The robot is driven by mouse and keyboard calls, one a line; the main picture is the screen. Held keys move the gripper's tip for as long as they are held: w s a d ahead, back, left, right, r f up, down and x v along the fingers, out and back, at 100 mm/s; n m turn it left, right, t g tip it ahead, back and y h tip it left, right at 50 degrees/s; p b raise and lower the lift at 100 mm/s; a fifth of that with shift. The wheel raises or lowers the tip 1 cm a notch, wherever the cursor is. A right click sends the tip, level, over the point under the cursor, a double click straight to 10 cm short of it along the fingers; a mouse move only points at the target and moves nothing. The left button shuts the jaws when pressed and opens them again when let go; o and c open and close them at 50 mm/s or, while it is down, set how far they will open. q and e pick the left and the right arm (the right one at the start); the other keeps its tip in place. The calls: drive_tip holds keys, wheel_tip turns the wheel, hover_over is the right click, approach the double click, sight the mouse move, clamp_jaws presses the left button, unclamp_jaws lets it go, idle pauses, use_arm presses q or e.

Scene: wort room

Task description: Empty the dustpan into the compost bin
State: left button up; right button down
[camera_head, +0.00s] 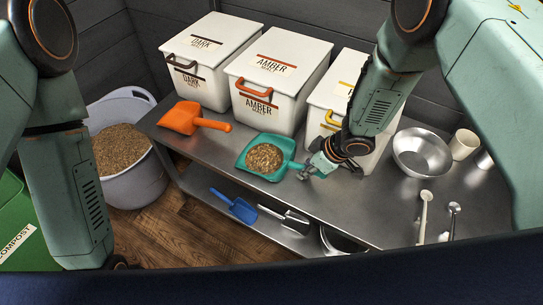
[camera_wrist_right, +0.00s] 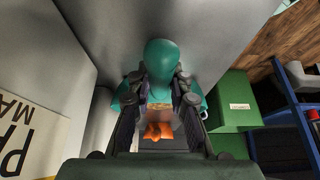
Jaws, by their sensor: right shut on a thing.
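The teal dustpan (camera_head: 243,163) holds a heap of brown grain (camera_head: 264,157) and shows at the front edge of the steel bench. I cannot tell whether it touches the bench. My right gripper (camera_head: 312,167) is shut on its handle, which fills the middle of the right wrist view (camera_wrist_right: 172,62) between my fingers (camera_wrist_right: 158,92). The green compost bin (camera_head: 28,243) stands on the floor at the lower left, partly cut off and partly behind my left arm. Its opening is not seen. My left arm hangs at the left; its gripper is out of sight.
White malt bins (camera_head: 278,75) line the back of the bench (camera_head: 395,205). An orange scoop (camera_head: 190,119) lies left of the dustpan. A steel bowl (camera_head: 421,153) and a mug (camera_head: 464,144) stand at right. A tub of grain (camera_head: 140,183) stands on the floor near the compost bin.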

drive_tip(key=shift+r+p, duration=2.8)
drive_tip(key=shift+r, duration=0.3)
drive_tip(key=c, duration=1.8)
unclamp_jaws()
drive_tip(key=shift+f, duration=0.1)
drive_tip(key=c, duration=0.3)
clamp_jaws()
